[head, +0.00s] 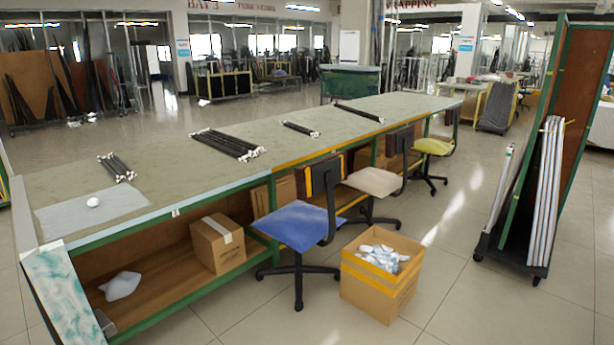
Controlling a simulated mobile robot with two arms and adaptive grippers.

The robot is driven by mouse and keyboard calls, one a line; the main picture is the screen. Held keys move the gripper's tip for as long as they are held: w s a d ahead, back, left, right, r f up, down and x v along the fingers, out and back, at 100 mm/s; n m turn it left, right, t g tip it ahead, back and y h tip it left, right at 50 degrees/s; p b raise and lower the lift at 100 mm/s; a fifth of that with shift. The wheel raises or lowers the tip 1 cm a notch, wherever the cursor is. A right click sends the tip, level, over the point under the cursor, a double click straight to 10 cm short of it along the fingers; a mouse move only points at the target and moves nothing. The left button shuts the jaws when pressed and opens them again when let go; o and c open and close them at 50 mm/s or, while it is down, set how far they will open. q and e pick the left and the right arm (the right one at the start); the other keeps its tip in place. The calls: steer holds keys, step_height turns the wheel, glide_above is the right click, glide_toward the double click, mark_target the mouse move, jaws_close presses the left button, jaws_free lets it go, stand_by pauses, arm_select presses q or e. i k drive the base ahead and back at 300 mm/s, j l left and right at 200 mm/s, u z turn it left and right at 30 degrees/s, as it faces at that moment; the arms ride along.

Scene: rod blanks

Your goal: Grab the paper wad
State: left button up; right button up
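A small white rounded wad (93,202), which looks like crumpled paper, sits on a pale flat sheet (62,220) at the near left end of the long workbench (165,150). A larger white crumpled or bag-like thing (120,285) lies on the lower shelf (165,292) under the bench. An open cardboard box (378,290) on the floor holds several white crumpled pieces (382,257). Neither of my grippers is in view.
Bundles of dark rods (228,144) lie along the bench top. A closed carton (217,243) stands on the shelf. A blue chair (299,224) and other chairs line the bench's right side. A wheeled rack (530,190) stands at right. Floor between box and rack is clear.

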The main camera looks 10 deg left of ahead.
mark_target(93, 202)
steer(key=i+j+u, duration=0.1)
steer(key=i+u, duration=0.75)
steer(key=i+l+u, duration=0.15)
steer(key=i+u, duration=0.15)
steer(key=u, duration=0.15)
